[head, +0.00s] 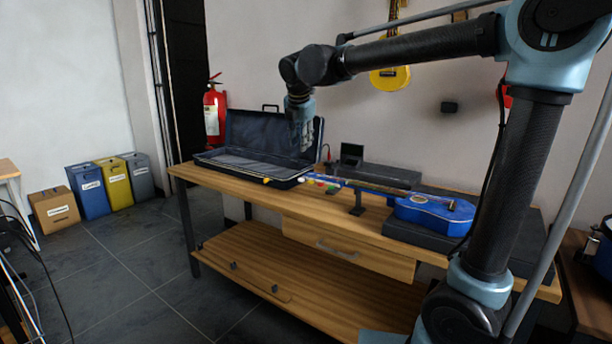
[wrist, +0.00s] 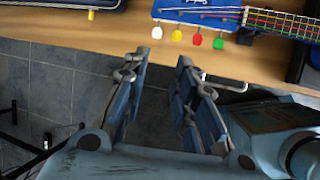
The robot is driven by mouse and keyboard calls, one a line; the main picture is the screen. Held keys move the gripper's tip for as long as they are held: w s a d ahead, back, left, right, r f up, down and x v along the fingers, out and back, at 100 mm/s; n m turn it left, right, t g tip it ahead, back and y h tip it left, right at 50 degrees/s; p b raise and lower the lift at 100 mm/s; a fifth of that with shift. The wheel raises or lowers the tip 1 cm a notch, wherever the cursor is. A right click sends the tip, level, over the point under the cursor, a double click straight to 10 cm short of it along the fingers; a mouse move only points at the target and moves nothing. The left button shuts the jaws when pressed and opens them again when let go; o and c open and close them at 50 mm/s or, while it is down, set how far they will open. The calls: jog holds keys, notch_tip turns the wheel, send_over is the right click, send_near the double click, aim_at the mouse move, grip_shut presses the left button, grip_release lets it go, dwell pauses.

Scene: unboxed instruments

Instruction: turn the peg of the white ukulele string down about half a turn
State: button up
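The blue ukulele (head: 434,214) lies on the wooden workbench with its neck pointing left. Its blue headstock (wrist: 197,12) shows at the top of the wrist view. Along the headstock's near edge are the white peg (wrist: 157,32), a yellow peg (wrist: 177,35), a red peg (wrist: 197,39) and a green peg (wrist: 219,43). My gripper (head: 302,138) is above the bench by the open case in the head view. In the wrist view my gripper (wrist: 161,68) is open, with nothing between its fingers. The white peg is beyond the fingertips, apart from them.
An open dark case (head: 262,136) stands left of the headstock. A stand (head: 357,201) holds up the neck, and a dark mat (head: 400,232) lies under the body. A small device with a screen (head: 352,151) stands behind. Open floor (wrist: 60,75) shows before the bench.

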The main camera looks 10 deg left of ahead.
send_near(302, 179)
jog(key=x, duration=0.7)
jog(key=shift+a+f, duration=0.1)
jog(key=shift+f, duration=0.1)
grip_shut()
